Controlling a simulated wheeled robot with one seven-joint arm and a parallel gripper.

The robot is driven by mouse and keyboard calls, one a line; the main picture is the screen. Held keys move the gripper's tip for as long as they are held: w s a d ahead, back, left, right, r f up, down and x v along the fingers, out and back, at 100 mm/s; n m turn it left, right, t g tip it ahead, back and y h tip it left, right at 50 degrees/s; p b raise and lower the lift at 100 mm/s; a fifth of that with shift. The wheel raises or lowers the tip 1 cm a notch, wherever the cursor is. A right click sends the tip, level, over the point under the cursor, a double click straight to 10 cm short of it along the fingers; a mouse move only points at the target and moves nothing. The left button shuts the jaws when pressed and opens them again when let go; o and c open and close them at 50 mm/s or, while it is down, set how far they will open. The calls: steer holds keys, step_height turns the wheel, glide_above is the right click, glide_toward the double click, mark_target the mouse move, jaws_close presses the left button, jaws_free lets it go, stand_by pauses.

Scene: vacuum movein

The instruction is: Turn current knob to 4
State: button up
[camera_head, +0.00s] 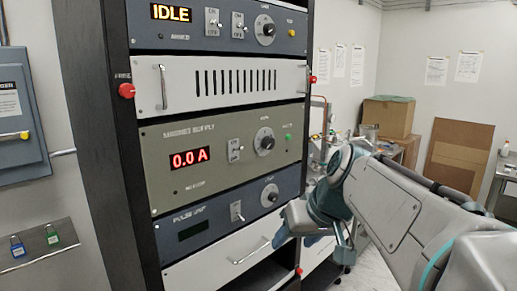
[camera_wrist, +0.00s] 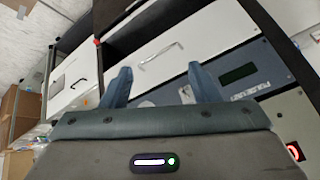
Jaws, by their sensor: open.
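The magnet supply panel (camera_head: 206,160) is an olive-grey unit in the rack, with a red display (camera_head: 190,158) reading 0.0 A. Its round current knob (camera_head: 265,142) is right of the display, beside a small toggle switch (camera_head: 235,150). The knob's pointer setting is too small to read. My gripper (camera_head: 298,238) is below and right of this panel, in front of the lower right of the rack, apart from the knob. In the wrist view my gripper (camera_wrist: 159,88) has its two blue fingers spread, with nothing between them. The knob does not show clearly there.
Above is a panel with an IDLE display (camera_head: 171,12) and another knob (camera_head: 265,29). Below is the pulse unit (camera_head: 205,235) with its own knob (camera_head: 269,196). A drawer handle (camera_head: 251,252) sticks out underneath. A red button (camera_head: 126,90) sits on the rack's left post.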

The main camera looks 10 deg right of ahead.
steer(key=w+d+r+n+t+y+b, duration=0.2)
steer(key=w+d+r+t+y, duration=0.15)
steer(key=w+r, duration=0.6)
steer(key=n+t+y, duration=0.2)
steer(key=n, duration=0.2)
glide_toward(271, 142)
steer(key=p+x, duration=0.2)
steer(key=x, duration=0.6)
steer(key=shift+w+a+f+p, duration=0.1)
steer(key=shift+w+a+p, duration=0.1)
steer(key=shift+p, duration=0.2)
steer(key=shift+d+m, duration=0.1)
steer(key=shift+m, duration=0.2)
steer(key=c, duration=1)
